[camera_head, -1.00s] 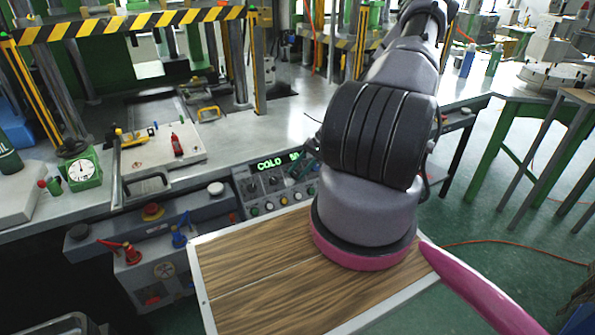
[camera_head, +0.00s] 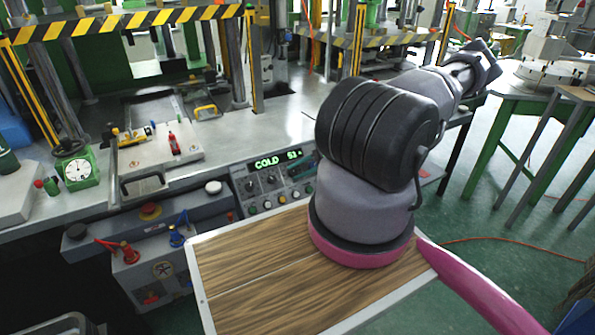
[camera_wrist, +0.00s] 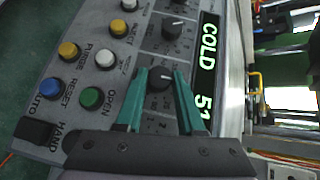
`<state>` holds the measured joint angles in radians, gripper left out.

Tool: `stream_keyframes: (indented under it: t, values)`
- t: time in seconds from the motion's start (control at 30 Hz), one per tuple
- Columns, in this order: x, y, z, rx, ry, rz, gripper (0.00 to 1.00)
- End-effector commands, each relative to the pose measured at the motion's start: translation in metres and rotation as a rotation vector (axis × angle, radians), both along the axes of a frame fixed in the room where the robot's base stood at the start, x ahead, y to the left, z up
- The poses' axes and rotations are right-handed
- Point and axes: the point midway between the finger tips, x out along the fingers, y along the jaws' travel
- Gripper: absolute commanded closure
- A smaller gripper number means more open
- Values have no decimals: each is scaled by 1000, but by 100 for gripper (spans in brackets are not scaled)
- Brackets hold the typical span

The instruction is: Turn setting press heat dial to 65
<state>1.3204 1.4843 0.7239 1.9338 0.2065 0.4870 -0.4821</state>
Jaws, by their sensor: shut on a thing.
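The press control panel (camera_head: 240,190) has a green lit display (camera_head: 278,160) reading COLD and a number in the low fifties. In the head view my arm hides the gripper and part of the panel.
Another dark dial (camera_wrist: 172,28) sits beside the held one. Coloured push buttons, including green OPEN (camera_wrist: 91,98) and blue RESET (camera_wrist: 52,89), line the panel. The press (camera_head: 130,25) with striped bar stands behind.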

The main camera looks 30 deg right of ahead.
Motion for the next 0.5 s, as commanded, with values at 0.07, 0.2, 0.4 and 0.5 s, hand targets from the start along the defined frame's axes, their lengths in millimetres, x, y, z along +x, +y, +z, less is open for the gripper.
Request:
stream_keyframes:
  t: [0.07, 0.2, 0.4, 0.5]
  values:
    - [0, 0, 0, 4, 1, -2, 100]
    - [0, 0, 0, 4, 0, -2, 100]
    - [0, 1, 0, 4, 1, -2, 55]
    - [0, 1, 0, 4, 1, -2, 32]
